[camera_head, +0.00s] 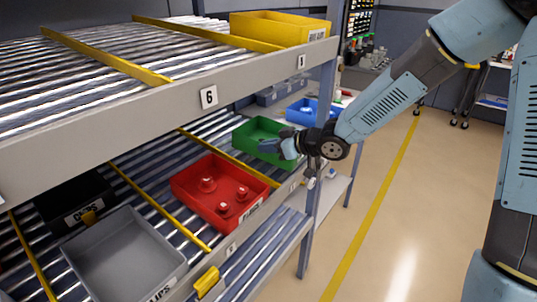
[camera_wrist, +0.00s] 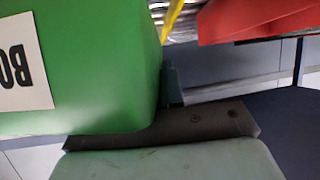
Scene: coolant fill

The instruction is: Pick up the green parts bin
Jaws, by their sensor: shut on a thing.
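The green parts bin (camera_head: 256,134) is on the lower roller shelf in the head view, to the right of the red bin. My gripper (camera_head: 290,148) is at its right front side, reaching in from the aisle. In the wrist view the green bin (camera_wrist: 90,60) fills the upper left, with part of a white label showing. My gripper shows at the bottom of the wrist view (camera_wrist: 170,125), close against the bin, and is shut on it. The fingertips are largely hidden. I cannot tell whether the bin is clear of the rollers.
A red bin (camera_head: 188,184) with several small parts sits left of the green bin. A grey bin (camera_head: 122,250) and a black bin (camera_head: 72,190) stand nearer. A blue bin (camera_head: 302,104) is behind. The upper shelf edge (camera_head: 150,118) overhangs. A shelf post (camera_head: 325,105) stands close to my arm. The aisle floor is clear.

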